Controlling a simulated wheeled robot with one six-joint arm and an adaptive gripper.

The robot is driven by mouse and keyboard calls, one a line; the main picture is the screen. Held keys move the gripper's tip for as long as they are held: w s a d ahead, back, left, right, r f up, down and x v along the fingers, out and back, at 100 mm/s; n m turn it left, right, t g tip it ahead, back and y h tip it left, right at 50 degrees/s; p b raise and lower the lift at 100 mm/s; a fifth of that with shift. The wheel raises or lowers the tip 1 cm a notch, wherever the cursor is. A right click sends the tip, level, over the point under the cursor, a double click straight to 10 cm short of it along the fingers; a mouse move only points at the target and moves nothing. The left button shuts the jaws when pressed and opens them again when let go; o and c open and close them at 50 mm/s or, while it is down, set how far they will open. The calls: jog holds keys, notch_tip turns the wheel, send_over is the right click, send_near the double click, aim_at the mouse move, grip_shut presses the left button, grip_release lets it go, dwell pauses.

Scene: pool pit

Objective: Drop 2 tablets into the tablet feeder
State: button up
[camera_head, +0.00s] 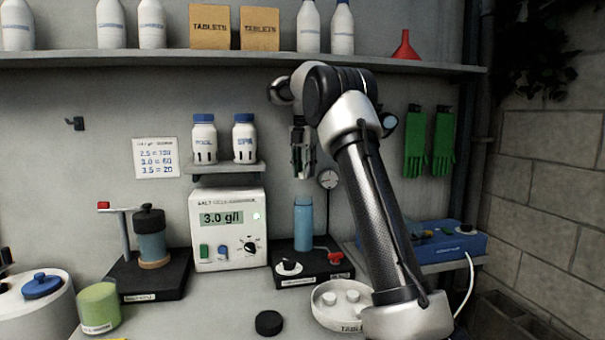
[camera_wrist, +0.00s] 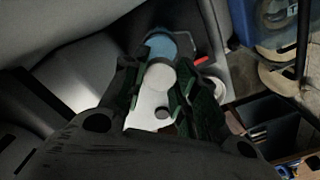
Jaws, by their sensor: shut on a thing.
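My gripper (camera_head: 302,172) points down above an upright blue cylinder (camera_head: 303,212) on a black base with a red valve, apart from it. In the wrist view, my gripper (camera_wrist: 158,92) is shut on a pale round tablet (camera_wrist: 160,75). The cylinder's blue top (camera_wrist: 160,42) shows just beyond the tablet, partly hidden by it and the fingers. A white dish (camera_head: 322,312) marked "TABL…" holds white tablets (camera_head: 341,297). The labels on the black bases are too small to read, so I cannot tell for certain which device is the tablet feeder.
A black round cap (camera_head: 268,323) lies on the counter. A black-lidded jar (camera_head: 151,238) stands on the left base. The salt meter (camera_head: 229,230) reads 3.0 g/l. A blue box (camera_head: 437,244) stands right.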

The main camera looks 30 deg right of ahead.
jog(key=shift+f, duration=2.55)
jog(key=o, duration=0.9)
jog(key=shift+o, duration=0.2)
jog(key=shift+r, duration=3)
